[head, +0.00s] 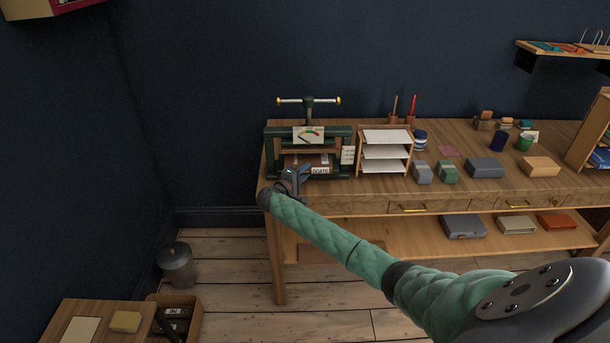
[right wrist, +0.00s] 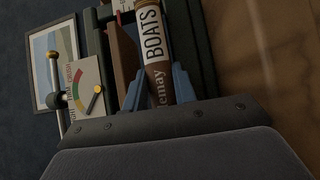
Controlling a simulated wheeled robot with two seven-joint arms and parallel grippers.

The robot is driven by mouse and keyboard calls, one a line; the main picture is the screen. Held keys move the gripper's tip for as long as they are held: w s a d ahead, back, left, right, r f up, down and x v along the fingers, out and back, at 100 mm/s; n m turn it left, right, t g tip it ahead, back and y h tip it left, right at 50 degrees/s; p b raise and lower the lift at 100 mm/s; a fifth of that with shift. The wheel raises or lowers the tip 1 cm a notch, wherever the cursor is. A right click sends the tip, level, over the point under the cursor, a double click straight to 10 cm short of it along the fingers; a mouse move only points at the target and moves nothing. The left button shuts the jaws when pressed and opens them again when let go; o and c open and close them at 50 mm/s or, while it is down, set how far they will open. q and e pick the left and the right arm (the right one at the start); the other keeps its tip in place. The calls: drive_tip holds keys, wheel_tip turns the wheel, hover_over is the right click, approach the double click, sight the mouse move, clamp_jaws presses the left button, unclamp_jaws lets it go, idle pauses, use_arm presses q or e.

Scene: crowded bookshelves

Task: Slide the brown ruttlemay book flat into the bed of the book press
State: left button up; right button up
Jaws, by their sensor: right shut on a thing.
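The brown ruttlemay book (head: 304,160) is inside the opening of the dark green book press (head: 344,162) at the left end of the workbench. In the right wrist view its spine (right wrist: 153,48) shows a white BOATS label and the letters "emay". My right gripper (head: 303,173) is at the front of the press, shut on the book. In the right wrist view its blue fingers (right wrist: 158,88) are on both sides of the spine. How far the book rests on the bed is hidden. My left gripper is not in view.
A dial card (head: 308,135) hangs on the press front. A tray rack (head: 384,152) stands just right of the press, with a small white card between them. Several boxes and cups sit farther right on the workbench (head: 395,187). A bin stands on the floor at left.

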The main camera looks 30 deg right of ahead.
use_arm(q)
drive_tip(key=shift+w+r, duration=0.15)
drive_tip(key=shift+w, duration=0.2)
use_arm(e)
drive_tip(key=shift+f, duration=0.15)
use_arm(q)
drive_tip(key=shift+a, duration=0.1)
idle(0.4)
use_arm(e)
drive_tip(key=o, duration=1)
drive_tip(key=shift+o, duration=0.2)
drive_tip(key=shift+s, duration=0.1)
